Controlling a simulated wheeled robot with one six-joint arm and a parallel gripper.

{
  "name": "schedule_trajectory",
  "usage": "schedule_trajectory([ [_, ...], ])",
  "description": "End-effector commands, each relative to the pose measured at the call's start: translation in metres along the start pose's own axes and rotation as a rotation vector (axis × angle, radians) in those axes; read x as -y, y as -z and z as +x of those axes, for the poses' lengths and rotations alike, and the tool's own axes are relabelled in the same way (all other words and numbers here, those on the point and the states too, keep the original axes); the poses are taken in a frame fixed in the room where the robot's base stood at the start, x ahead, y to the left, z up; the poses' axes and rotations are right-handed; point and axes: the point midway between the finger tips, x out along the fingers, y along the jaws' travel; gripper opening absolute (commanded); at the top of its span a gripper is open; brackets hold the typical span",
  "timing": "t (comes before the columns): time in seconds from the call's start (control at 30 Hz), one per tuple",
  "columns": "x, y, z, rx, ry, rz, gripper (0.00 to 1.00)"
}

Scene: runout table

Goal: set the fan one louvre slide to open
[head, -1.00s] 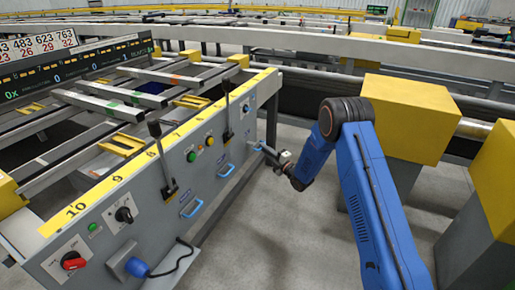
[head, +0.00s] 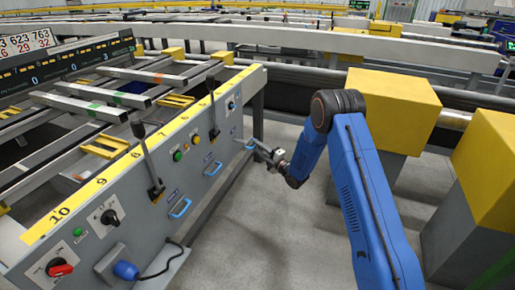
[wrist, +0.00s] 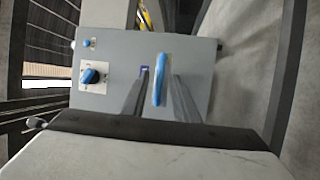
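Several blue pull handles sit along the grey control panel; the far one (head: 250,145) is at my gripper. Their labels are too small to read, so I cannot tell which is fan one. In the wrist view the blue handle (wrist: 161,80) stands upright in the picture, between my two grey fingers. My gripper (wrist: 159,80) is open, with a finger on each side of the handle and gaps showing. In the head view my gripper (head: 259,148) reaches the panel from the right. Whether a finger touches the handle is unclear.
The panel carries a rotary switch with a blue knob (wrist: 92,76), black levers (head: 146,160) and a red knob (head: 60,268). Yellow-topped blocks (head: 394,105) stand close right of my arm. Grey floor (head: 285,215) is open between panel and blocks.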

Motion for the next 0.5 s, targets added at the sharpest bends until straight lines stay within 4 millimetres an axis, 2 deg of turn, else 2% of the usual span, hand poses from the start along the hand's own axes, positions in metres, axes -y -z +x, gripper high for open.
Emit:
schedule_trajectory([
  [0.17, 0.000, -0.001, -0.025, 0.002, 0.001, 0.001, 0.28],
  [0.5, 0.000, -0.002, -0.093, 0.003, 0.002, 0.002, 0.28],
])
